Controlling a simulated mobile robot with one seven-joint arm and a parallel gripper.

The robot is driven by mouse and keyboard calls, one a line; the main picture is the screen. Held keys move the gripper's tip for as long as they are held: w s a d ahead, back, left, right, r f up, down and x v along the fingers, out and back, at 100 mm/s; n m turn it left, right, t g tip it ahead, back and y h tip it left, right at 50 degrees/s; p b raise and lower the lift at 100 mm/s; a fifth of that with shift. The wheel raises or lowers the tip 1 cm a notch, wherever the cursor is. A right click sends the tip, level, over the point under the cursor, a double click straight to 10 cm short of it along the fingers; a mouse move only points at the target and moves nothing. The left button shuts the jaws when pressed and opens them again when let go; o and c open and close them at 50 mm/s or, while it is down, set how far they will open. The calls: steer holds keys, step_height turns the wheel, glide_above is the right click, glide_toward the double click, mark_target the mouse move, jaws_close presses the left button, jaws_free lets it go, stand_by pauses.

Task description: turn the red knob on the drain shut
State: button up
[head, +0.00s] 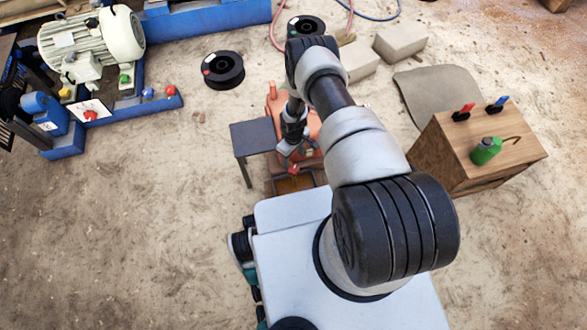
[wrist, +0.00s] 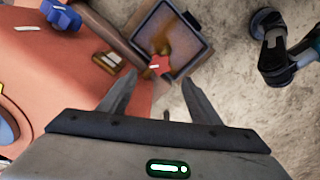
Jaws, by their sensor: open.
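The red knob (wrist: 160,65) shows in the wrist view as a small star-shaped handle with a pale mark, in front of a square tray (wrist: 190,25) with brown stains inside. In the head view the red knob (head: 293,170) is small, just above the tray (head: 295,184). My gripper (wrist: 157,97) is open, its two fingers spread on either side below the knob in the wrist view. The knob appears beyond the fingertips, and nothing is held. The orange-red crusher body (wrist: 75,80) fills the left of the wrist view. My arm hides much of it in the head view.
A blue knob (wrist: 60,15) sits on the orange body near a brass-coloured fitting (wrist: 108,62). A grey side table (head: 252,137) stands left of the crusher. Sandy floor is open at left.

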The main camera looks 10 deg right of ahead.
mark_target(294, 169)
step_height(294, 169, down, 9)
steer(key=b, duration=0.3)
steer(key=shift+f, duration=0.1)
steer(key=c, duration=1.1)
steer(key=shift+o, duration=0.2)
steer(key=m, duration=0.3)
steer(key=shift+m, duration=2.1)
